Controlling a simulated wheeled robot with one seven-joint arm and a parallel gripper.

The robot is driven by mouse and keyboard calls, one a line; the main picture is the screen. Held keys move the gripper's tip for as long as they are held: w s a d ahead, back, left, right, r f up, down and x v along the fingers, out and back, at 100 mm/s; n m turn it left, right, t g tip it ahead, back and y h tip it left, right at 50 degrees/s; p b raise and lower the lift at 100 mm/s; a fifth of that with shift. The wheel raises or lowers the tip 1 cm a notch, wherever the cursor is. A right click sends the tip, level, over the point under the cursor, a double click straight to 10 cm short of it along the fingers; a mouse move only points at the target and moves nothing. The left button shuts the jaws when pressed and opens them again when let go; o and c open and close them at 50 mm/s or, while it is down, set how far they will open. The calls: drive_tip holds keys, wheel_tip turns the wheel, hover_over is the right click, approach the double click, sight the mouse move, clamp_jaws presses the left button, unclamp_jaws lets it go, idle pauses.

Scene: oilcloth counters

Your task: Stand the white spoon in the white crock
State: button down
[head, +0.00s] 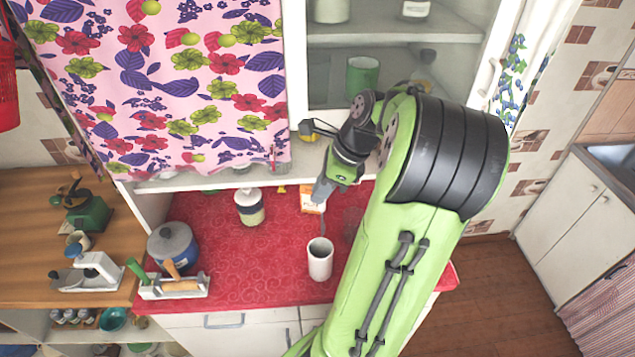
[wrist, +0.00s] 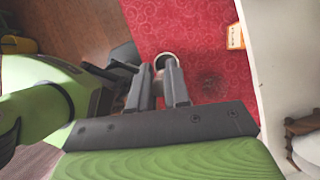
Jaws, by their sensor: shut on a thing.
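The white crock (head: 320,262) stands upright on the red oilcloth near the counter's front edge, its dark mouth facing up. My gripper (head: 322,192) is above and slightly behind it in the head view, pointing down. In the wrist view the crock's rim (wrist: 165,60) shows just beyond my fingers (wrist: 160,82); the spoon is hard to make out there.
A small orange-and-white box (head: 311,198) stands behind the crock. A lidded jar (head: 249,206), a blue pot (head: 173,246) and a white tool holder (head: 175,287) are to the left. The red counter (head: 235,265) between them is clear. A cabinet shelf overhangs the back.

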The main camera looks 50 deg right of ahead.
sight(321, 209)
drive_tip(key=shift+a+f, duration=0.1)
drive_tip(key=shift+f, duration=0.75)
wheel_tip(321, 209, down, 3)
drive_tip(key=b, duration=0.3)
drive_tip(key=shift+f, duration=0.1)
wheel_tip(321, 209, down, 8)
drive_tip(key=b, duration=0.4)
drive_tip(key=shift+b, duration=0.3)
drive_tip(key=c, duration=1)
unclamp_jaws()
